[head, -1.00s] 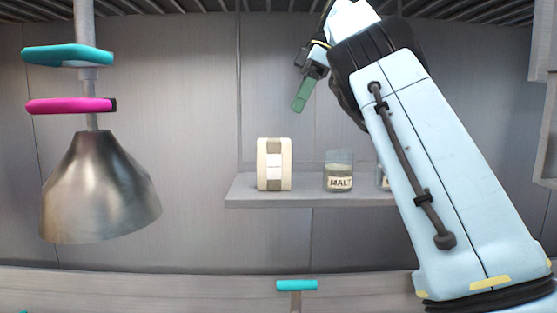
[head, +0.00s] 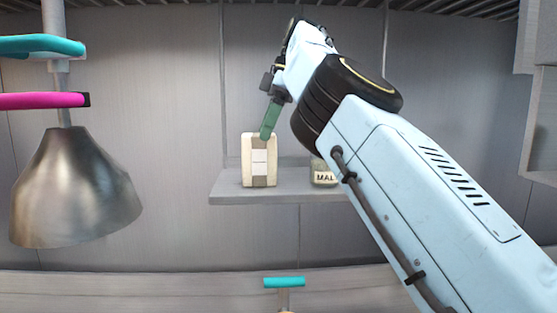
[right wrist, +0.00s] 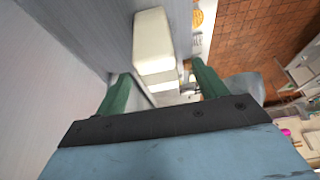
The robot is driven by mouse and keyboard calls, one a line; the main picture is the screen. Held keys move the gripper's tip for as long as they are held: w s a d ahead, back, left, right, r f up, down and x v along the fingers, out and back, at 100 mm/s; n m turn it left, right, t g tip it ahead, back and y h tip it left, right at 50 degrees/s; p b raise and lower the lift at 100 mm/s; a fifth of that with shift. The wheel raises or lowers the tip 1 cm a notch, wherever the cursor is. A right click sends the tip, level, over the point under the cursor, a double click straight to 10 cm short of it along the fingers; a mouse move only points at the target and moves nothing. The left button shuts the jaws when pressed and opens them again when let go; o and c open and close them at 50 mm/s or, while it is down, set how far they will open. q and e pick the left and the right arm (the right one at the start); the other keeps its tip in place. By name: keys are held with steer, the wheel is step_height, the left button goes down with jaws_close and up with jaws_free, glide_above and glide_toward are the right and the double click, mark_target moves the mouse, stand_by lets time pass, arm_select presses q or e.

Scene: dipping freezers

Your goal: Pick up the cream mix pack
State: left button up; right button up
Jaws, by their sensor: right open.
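The cream mix pack (head: 259,163) is a cream box with a grey-brown band and a white label. It stands upright on the wall shelf (head: 285,198) in the head view. In the right wrist view the pack (right wrist: 153,45) lies ahead, between the lines of the two green fingers. My right gripper (head: 267,132) is open, its green finger in front of or beside the pack's upper right corner. The right wrist view shows both fingers (right wrist: 162,80) spread apart; I cannot tell whether they touch the pack. My left gripper is not in view.
A glass jar labelled MALT (head: 323,174) stands right of the pack, partly hidden by my right arm. A metal cone-shaped hood (head: 75,190) hangs at the left below teal and magenta pieces. A teal handle (head: 284,282) shows at the bottom.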

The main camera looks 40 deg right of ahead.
mark_target(256, 146)
steer(key=shift+w+a+f, duration=0.15)
steer(key=shift+a+f, duration=0.05)
steer(key=shift+f, duration=0.1)
steer(key=shift+a+f, duration=0.15)
steer(key=shift+f, duration=0.45)
steer(key=f, duration=0.1)
steer(key=w+a+f, duration=0.1)
steer(key=shift+w+a+f, duration=0.15)
steer(key=shift+w+f, duration=0.1)
steer(key=shift+f, duration=0.4)
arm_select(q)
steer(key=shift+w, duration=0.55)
arm_select(e)
steer(key=shift+s, duration=0.1)
steer(key=c, duration=1.3)
steer(key=shift+o, duration=0.2)
steer(key=shift+r, duration=0.2)
